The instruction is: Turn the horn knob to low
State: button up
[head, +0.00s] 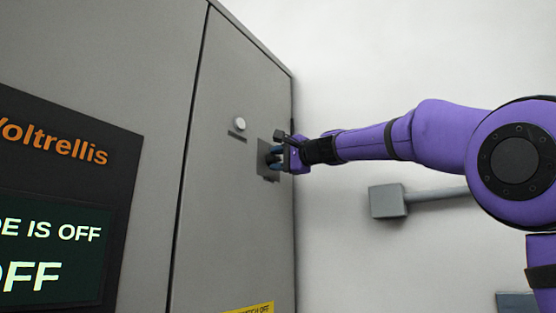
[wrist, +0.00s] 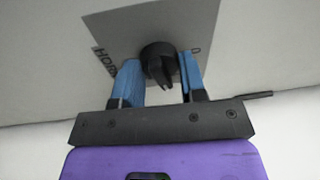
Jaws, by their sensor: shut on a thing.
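The horn knob (wrist: 157,60) is a round black knob on a grey plate (wrist: 113,30) on the cabinet front. In the wrist view a ridge on it points down and slightly right, towards my gripper's base. My gripper (wrist: 159,65) has one blue finger on each side of the knob and is shut on it. In the head view my gripper (head: 277,156) is at the plate (head: 262,146), and the fingers cover most of the knob. The plate's lettering is partly hidden; "HOR" shows at left and a single letter at right.
A white round button (head: 240,124) sits on the cabinet door (head: 225,70), up and left of the plate. A dark display panel (head: 50,245) reading "OFF" is at left. A grey box with a pipe (head: 387,201) is on the wall below my arm.

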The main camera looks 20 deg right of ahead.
jog(key=shift+n, duration=1.8)
jog(key=o, duration=0.9)
jog(key=v, duration=1)
jog(key=shift+s+d+f, duration=0.1)
jog(key=shift+s+d, duration=0.15)
jog(key=shift+d, duration=0.05)
